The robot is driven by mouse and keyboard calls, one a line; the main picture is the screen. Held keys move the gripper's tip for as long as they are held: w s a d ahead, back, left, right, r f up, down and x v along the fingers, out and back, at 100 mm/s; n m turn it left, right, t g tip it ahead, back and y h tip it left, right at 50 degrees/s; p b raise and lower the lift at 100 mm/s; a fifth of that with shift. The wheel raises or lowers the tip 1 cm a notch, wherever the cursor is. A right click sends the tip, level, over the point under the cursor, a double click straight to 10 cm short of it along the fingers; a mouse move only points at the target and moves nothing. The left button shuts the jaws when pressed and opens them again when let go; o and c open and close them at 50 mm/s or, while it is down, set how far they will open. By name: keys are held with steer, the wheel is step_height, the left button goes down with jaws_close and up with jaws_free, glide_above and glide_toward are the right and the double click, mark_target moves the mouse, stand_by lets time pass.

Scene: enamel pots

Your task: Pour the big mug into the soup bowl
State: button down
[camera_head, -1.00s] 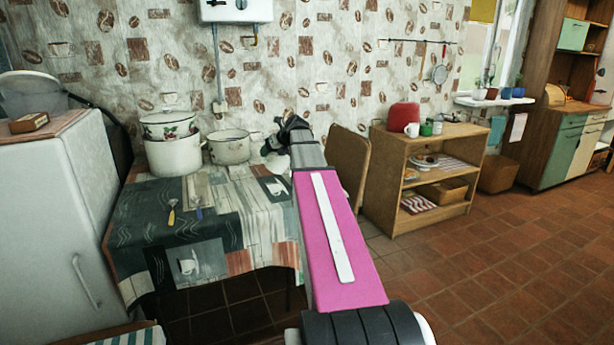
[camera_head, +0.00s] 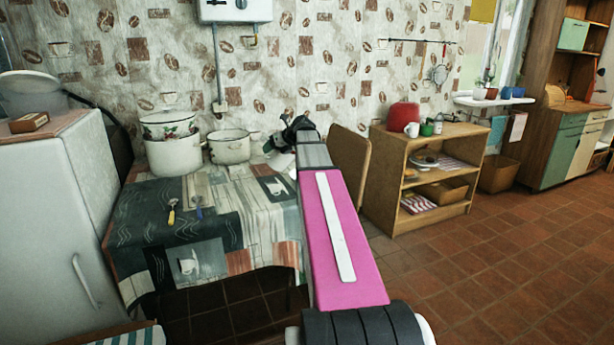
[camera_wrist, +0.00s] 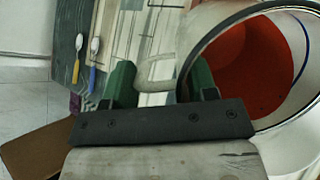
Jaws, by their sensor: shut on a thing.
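The big mug (camera_wrist: 188,82) is white with a dark rim and fills the right of the wrist view, its mouth facing the camera. Orange-red contents (camera_wrist: 243,68) show inside it. My gripper (camera_wrist: 160,80) has its green fingers on either side of the mug's pale handle (camera_wrist: 155,72). In the head view my gripper (camera_head: 292,134) is beyond the arm, over the table's far right part. The white mug (camera_head: 282,160) shows partly below it and looks tilted. I cannot make out the soup bowl; the arm or mug may hide it.
The table's patterned cloth (camera_head: 160,222) carries a lidded pot stack (camera_head: 172,155), a white enamel pot (camera_head: 229,148), and a yellow-handled (camera_head: 172,213) and a blue-handled utensil (camera_head: 198,208). A chair back (camera_head: 348,165) and wooden shelf (camera_head: 400,175) stand right. A white fridge (camera_head: 60,210) stands left.

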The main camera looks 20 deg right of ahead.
steer(key=shift+s+d+f+t+y, duration=0.4)
steer(key=shift+f+t+y, duration=0.2)
steer(key=shift+f+t, duration=0.1)
stand_by(0.6)
steer(key=shift+s+d+r+t+y, duration=0.2)
steer(key=shift+d+r+t+y, duration=0.05)
steer(key=shift+r+t+y, duration=0.3)
stand_by(1.4)
steer(key=shift+s+d+f+t+y+p, duration=0.2)
steer(key=shift+s+d+t+y+p, duration=0.25)
steer(key=shift+t+y, duration=0.25)
stand_by(2.7)
steer(key=shift+w+a+f+g+h, duration=0.1)
steer(key=shift+w+a+g+h, duration=0.25)
steer(key=shift+g+h, duration=0.3)
steer(key=shift+w+a+f+g+h, duration=0.1)
steer(key=shift+w+a+g+h, duration=0.25)
steer(key=shift+g+h, duration=0.25)
